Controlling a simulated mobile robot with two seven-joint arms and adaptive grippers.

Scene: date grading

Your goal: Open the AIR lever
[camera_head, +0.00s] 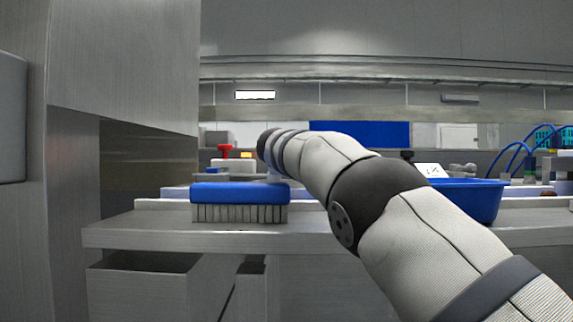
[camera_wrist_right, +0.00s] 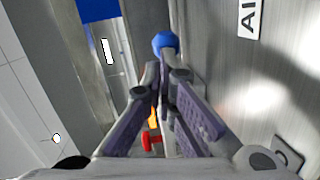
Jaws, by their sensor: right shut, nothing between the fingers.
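In the right wrist view, a round blue knob (camera_wrist_right: 165,43) shows just beyond the fingertips; whether they touch it cannot be told. The rest of any lever under it is hidden behind the fingers. A white label (camera_wrist_right: 250,18) with the letters "AI", cut off by the frame edge, sits on the grey metal panel to the right. My right gripper (camera_wrist_right: 164,72) is shut and empty, its purple-padded fingers pointing at the knob. In the head view my right arm reaches to the centre and its gripper is hidden. My left gripper is not in view.
A blue brush (camera_head: 240,193) lies on the bench edge (camera_head: 150,232). A blue bin (camera_head: 470,200) stands right of my arm. A red-topped part (camera_head: 225,149) stands behind the brush. A tall metal cabinet (camera_head: 125,65) closes off the left.

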